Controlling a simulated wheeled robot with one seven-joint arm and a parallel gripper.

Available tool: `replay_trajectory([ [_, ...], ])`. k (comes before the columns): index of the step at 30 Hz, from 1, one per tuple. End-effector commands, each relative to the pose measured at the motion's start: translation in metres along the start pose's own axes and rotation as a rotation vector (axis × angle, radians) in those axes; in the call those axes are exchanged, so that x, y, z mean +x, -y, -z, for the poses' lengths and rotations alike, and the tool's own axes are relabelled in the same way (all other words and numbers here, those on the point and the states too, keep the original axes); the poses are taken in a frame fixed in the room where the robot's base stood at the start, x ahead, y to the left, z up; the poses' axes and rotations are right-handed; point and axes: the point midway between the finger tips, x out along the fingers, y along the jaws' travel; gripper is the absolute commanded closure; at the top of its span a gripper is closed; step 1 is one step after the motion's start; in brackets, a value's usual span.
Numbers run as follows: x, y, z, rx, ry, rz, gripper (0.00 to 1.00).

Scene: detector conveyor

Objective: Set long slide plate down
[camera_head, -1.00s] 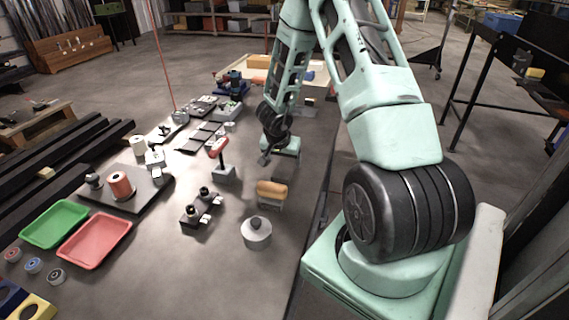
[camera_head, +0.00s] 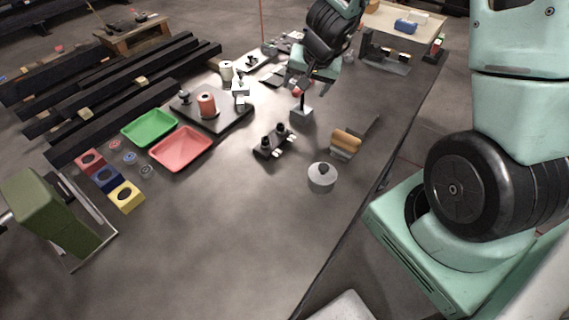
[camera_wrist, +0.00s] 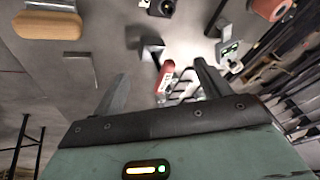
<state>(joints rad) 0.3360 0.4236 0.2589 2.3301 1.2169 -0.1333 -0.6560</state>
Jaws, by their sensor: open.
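My gripper (camera_head: 301,80) is open over the middle of the workbench (camera_head: 240,215). In the wrist view its two fingers (camera_wrist: 161,68) are spread with nothing held between them. A red-topped stand (camera_head: 301,108) is below and in line with the gap; its red part shows beyond the fingers in the wrist view (camera_wrist: 166,76). A thin dark grey plate (camera_head: 370,131), which looks like the long slide plate, is beside the tan-topped block (camera_head: 345,141). It also shows in the wrist view (camera_wrist: 80,68), apart from the fingers. I cannot tell whether it stands or lies.
A grey round weight (camera_head: 321,178), a dark fixture (camera_head: 272,142), a red tray (camera_head: 182,148) and a green tray (camera_head: 149,127) are on the bench. Several coloured blocks sit by its left edge. The front of the bench is clear.

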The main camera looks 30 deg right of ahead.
Motion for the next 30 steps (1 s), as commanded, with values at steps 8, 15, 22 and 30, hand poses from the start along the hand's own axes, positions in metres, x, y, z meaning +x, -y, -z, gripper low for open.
replay_trajectory([
  [8,-0.127,0.118,-0.199,-0.720,0.319,0.314,0.24],
  [15,-0.199,0.061,-0.293,-1.223,0.472,0.203,0.24],
  [22,-0.212,0.038,-0.302,-1.350,0.477,0.129,0.24],
  [30,-0.211,0.039,-0.301,-1.348,0.478,0.130,0.24],
])
